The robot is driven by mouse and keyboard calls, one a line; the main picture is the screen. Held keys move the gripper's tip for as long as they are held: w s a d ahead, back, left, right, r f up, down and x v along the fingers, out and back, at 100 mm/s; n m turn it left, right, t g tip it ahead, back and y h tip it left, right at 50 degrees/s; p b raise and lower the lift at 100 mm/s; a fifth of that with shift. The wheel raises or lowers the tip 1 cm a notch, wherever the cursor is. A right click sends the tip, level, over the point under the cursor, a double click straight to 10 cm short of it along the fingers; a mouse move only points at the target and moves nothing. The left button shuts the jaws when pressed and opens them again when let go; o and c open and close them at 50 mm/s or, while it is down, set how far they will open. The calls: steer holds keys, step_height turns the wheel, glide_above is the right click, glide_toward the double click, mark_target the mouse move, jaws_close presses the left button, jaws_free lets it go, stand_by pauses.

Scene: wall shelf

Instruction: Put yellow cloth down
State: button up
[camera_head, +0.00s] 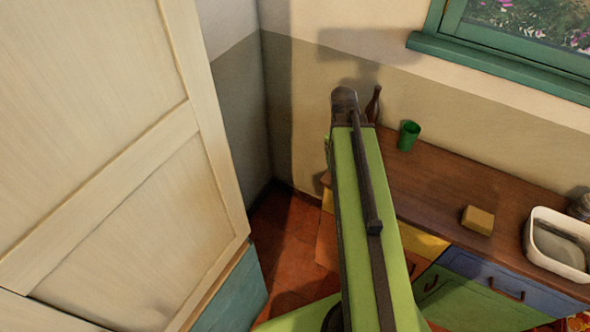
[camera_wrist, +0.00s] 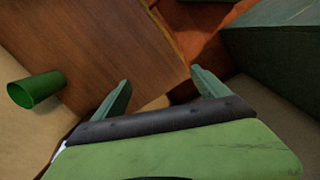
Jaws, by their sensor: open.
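My gripper (camera_wrist: 163,82) is open in the wrist view, its two green fingers wide apart with nothing between them. It is above the corner of the brown wooden counter (camera_wrist: 110,50). No other cloth can be made out.
A green cup (camera_head: 408,135) and a dark brown bottle (camera_head: 373,104) stand at the counter's back left. A white basin (camera_head: 558,245) is at the right. A tall cream door (camera_head: 110,150) fills the left.

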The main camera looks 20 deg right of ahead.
steer(key=w+a+m+y, duration=0.1)
steer(key=w+a+m, duration=0.1)
steer(key=a, duration=2)
steer(key=shift+w+a+m+y, duration=0.3)
steer(key=shift+a+m, duration=0.05)
steer(key=shift+m, duration=0.05)
steer(key=shift+f, duration=0.1)
steer(key=shift+c, duration=0.5)
